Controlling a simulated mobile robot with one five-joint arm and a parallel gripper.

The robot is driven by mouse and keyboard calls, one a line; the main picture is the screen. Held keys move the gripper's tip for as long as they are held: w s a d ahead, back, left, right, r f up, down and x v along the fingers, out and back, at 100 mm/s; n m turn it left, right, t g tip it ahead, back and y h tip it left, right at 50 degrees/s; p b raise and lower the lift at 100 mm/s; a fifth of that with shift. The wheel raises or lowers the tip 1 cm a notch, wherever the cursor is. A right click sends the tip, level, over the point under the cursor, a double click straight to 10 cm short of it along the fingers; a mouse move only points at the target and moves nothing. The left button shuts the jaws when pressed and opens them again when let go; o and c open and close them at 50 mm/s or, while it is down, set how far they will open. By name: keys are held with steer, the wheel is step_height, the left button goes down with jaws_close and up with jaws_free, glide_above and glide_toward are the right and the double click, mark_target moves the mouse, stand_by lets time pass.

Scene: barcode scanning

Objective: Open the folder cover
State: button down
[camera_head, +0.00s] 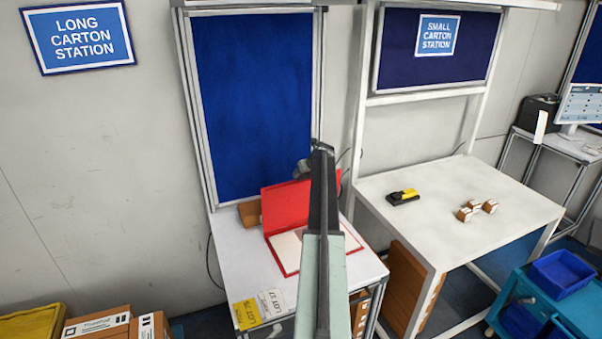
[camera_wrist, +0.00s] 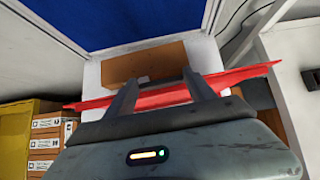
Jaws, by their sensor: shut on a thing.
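The red folder lies on the left white table in the head view. Its red cover (camera_head: 285,205) stands raised and tilted back, away from the pale inside pages (camera_head: 288,248). My arm hides the middle of the folder and my gripper in that view. In the wrist view, my gripper (camera_wrist: 163,82) has its two dark fingers at the red cover (camera_wrist: 245,75), which shows edge-on, runs across the picture and passes between them. The gripper is shut on the cover. The exact contact is hard to see.
A brown carton (camera_wrist: 146,62) stands behind the folder. Yellow and white lot cards (camera_head: 246,313) lie at the table's front edge. The right table (camera_head: 440,220) holds a yellow-black scanner (camera_head: 403,197) and small boxes (camera_head: 470,211). Cartons (camera_head: 97,324) stand at lower left.

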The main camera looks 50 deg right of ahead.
steer(key=shift+w+a+f, duration=0.1)
steer(key=shift+w+a, duration=0.05)
stand_by(0.8)
steer(key=shift+c, duration=1.6)
jaws_free()
steer(key=shift+w+f, duration=0.2)
steer(key=s+a+r+p, duration=0.1)
steer(key=s+a+r, duration=0.1)
steer(key=s, duration=0.5)
steer(key=s+a+r+p, duration=0.1)
steer(key=s+a+p, duration=0.1)
steer(key=s+a, duration=0.3)
steer(key=shift+s+r+p, duration=0.3)
steer(key=shift+s+r, duration=0.1)
steer(key=shift+s, duration=0.5)
steer(key=shift+a, duration=0.1)
